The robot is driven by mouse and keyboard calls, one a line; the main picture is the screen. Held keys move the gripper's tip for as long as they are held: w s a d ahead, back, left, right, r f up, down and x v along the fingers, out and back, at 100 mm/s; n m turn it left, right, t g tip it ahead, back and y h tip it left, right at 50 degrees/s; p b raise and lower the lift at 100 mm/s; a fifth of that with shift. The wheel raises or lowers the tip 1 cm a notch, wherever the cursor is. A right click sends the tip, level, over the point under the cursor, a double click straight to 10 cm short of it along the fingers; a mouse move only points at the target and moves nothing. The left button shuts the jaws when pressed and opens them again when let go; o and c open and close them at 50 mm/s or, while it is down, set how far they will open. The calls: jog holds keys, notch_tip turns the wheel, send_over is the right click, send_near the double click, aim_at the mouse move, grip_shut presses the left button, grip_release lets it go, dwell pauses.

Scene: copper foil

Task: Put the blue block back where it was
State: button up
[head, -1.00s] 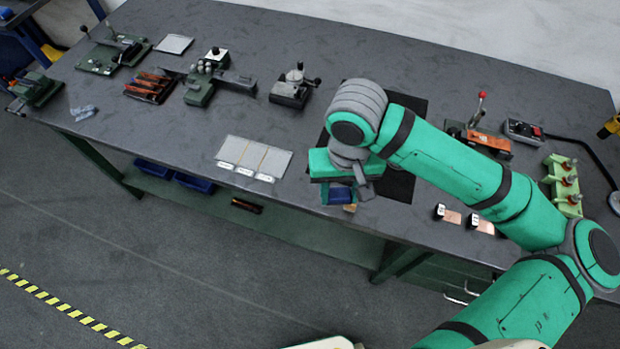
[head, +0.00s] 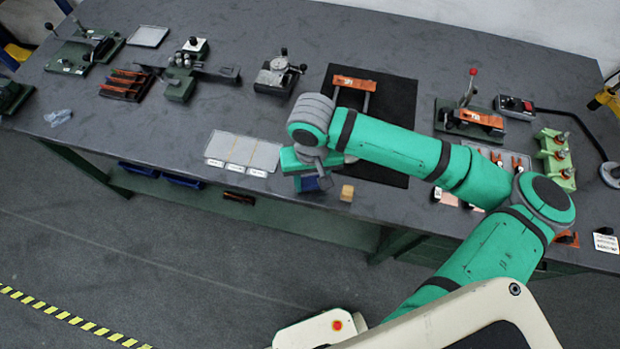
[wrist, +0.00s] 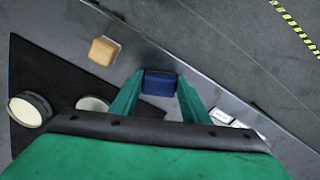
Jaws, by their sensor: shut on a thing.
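The blue block (head: 311,184) is between the two fingers of my gripper (head: 312,182), near the table's front edge. In the wrist view the blue block (wrist: 159,83) shows at the fingertips, with a green finger of my gripper (wrist: 159,88) on each side. My gripper is shut on it. I cannot tell whether the block touches the table. A tan wooden block (head: 347,193) stands just right of the gripper, apart from it. It also shows in the wrist view (wrist: 103,50).
A pale, sectioned panel with white labels (head: 243,150) lies left of my gripper. A black mat (head: 395,100) lies behind and to the right, bearing an orange-topped fixture (head: 354,83). The table's front edge is close. Several fixtures stand farther left and right.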

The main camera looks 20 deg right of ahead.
jog(key=shift+s+d, duration=0.15)
jog(key=shift+f, duration=0.1)
jog(key=o, duration=1)
